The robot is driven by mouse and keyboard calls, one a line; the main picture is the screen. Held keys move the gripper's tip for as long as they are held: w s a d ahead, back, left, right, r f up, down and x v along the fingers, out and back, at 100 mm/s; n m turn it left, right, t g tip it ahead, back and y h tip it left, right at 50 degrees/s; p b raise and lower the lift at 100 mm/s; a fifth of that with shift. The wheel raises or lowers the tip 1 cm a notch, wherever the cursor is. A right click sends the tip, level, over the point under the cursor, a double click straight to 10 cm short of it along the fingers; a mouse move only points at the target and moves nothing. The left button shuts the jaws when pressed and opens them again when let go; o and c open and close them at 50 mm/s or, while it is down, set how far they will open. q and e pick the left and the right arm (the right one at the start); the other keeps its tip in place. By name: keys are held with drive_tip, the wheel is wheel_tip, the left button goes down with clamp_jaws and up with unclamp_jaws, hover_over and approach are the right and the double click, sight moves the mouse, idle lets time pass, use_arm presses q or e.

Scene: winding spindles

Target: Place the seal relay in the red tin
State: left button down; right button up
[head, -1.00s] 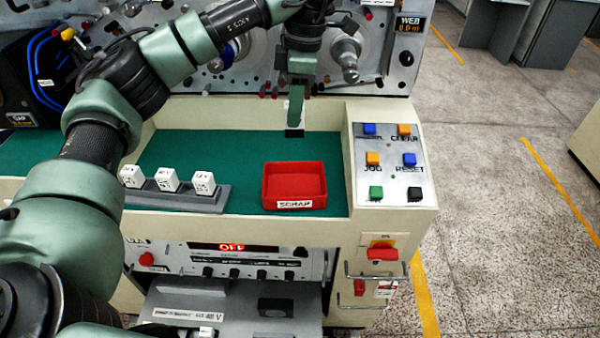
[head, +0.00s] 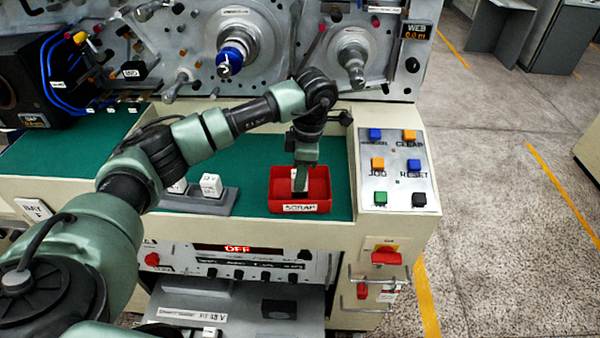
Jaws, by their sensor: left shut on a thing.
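The red tin (head: 273,207), labelled SCRAP, sits on the green mat at the front of the machine. My left gripper (head: 300,184) points down into the tin's opening. It is shut on a small white block, the relay (head: 294,173), which shows only in part beside the fingers. Its label is hidden, and I cannot tell whether it touches the tin's floor. My right gripper is not in view.
A grey rack (head: 218,206) left of the tin holds white relays (head: 211,185); my arm hides part of it. A button panel (head: 397,180) stands close on the right. Spindles (head: 352,58) rise behind. Green mat (head: 252,172) lies bare around the tin.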

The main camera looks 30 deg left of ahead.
use_arm(q)
drive_tip(key=shift+f, duration=0.2)
drive_tip(key=c, duration=1.1)
unclamp_jaws()
drive_tip(key=shift+r, duration=0.1)
drive_tip(key=shift+r, duration=0.1)
drive_tip(key=r, duration=0.2)
drive_tip(key=r+b, duration=0.1)
drive_tip(key=r, duration=0.1)
drive_tip(key=d+r+b, duration=0.1)
drive_tip(key=r, duration=0.1)
drive_tip(key=shift+w+r, duration=0.25)
drive_tip(key=shift+r, duration=0.05)
drive_tip(key=r, duration=0.5)
drive_tip(key=shift+w+d+r, duration=0.1)
drive_tip(key=shift+d+r, duration=0.05)
drive_tip(key=shift+d, duration=0.05)
